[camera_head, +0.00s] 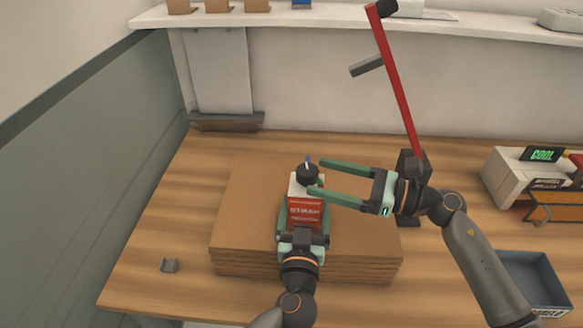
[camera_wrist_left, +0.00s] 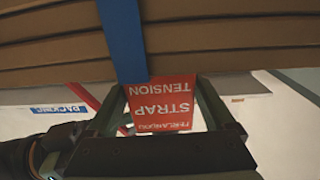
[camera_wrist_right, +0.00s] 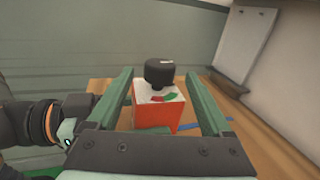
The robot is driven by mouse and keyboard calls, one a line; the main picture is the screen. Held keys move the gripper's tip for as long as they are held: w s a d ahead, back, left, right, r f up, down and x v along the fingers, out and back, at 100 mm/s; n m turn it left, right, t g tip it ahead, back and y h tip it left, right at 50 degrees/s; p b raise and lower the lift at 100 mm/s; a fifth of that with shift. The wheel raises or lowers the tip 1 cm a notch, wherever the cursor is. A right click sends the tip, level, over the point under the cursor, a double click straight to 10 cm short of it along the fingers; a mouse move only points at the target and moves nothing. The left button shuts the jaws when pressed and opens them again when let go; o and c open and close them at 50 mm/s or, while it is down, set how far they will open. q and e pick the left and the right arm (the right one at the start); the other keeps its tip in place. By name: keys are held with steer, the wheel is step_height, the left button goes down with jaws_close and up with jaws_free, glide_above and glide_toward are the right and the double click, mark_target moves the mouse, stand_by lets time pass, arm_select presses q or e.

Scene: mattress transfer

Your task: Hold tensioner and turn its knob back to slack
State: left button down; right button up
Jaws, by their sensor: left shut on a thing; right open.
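The strap tensioner is a red box (camera_head: 306,211) with a white top and a black knob (camera_head: 308,174), on the stack of brown boards. Its label reads "STRAP TENSION" in the left wrist view (camera_wrist_left: 165,108). My left gripper (camera_head: 304,205) is shut on the tensioner from the front, a finger on each side. My right gripper (camera_head: 318,177) is open, its fingers pointing left, with the tips at the knob. In the right wrist view the knob (camera_wrist_right: 160,72) stands between the open fingers, over a green and red dial; I cannot tell whether they touch it.
The stack of brown boards (camera_head: 250,200) lies on the wooden table (camera_head: 150,230). A blue strap (camera_wrist_left: 122,40) crosses the stack. A tall red lever (camera_head: 398,90) stands behind my right gripper. A blue-grey bin (camera_head: 535,275) and a white machine (camera_head: 515,175) are at right. A small grey clip (camera_head: 170,265) lies at left.

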mark_target(291, 186)
steer(key=x, duration=0.7)
steer(key=shift+a, duration=0.2)
steer(key=shift+c, duration=0.4)
jaws_close()
steer(key=shift+g, duration=0.3)
steer(key=n+g, duration=0.2)
steer(key=g, duration=0.1)
steer(key=n+g, duration=0.1)
steer(key=shift+s+g+y, duration=0.3)
steer(key=shift+y, duration=0.1)
steer(key=shift+s+n+g, duration=0.2)
steer(key=shift+n+g, duration=0.5)
steer(key=shift+g, duration=0.25)
steer(key=shift+s+n+g, duration=0.15)
steer(key=shift+n+g, duration=0.55)
steer(key=shift+g, duration=0.25)
steer(key=shift+g+h, duration=0.3)
steer(key=shift+s, duration=0.1)
